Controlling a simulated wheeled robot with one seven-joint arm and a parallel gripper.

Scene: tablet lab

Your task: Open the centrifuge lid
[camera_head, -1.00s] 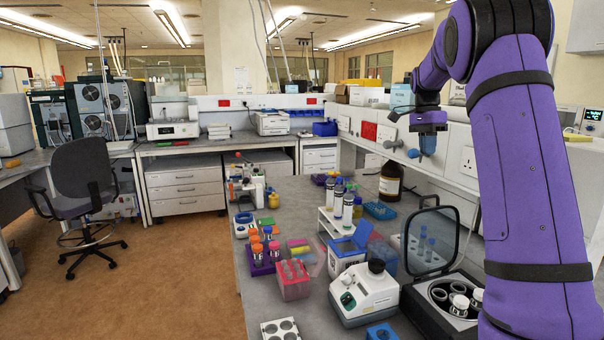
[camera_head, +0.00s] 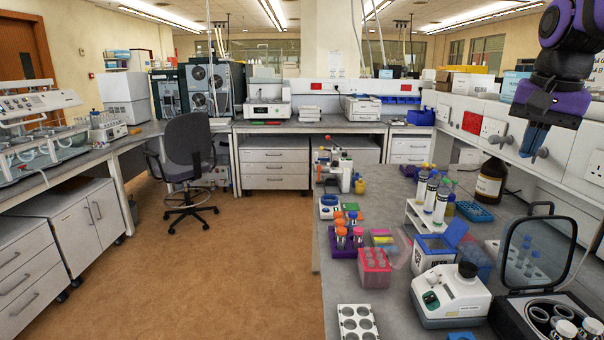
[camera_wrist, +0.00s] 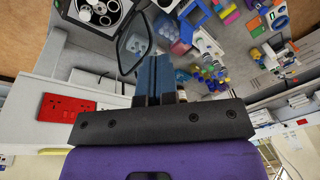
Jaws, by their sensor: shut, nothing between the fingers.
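The centrifuge (camera_head: 512,310) is a dark box at the lower right of the head view, cut off by the frame edge. Its round rotor wells show, and white-capped tubes are at its right. Its lid (camera_head: 538,255), a dark frame with a clear window, stands raised at the back. In the wrist view the centrifuge (camera_wrist: 86,24) is at the upper left, with the lid (camera_wrist: 133,46) beside my fingers. My gripper (camera_head: 530,140) hangs above and behind the lid, by the wall panel, with blue fingers together and empty. It also shows in the wrist view (camera_wrist: 155,75).
Left of the centrifuge stands a white device (camera_head: 450,297) with a black top. Behind are a white rack (camera_head: 425,222) of tubes, a blue-lidded box (camera_head: 436,246) and a brown bottle (camera_head: 489,182). The wall panel with sockets (camera_head: 493,129) is close to my gripper. Open floor lies at the left.

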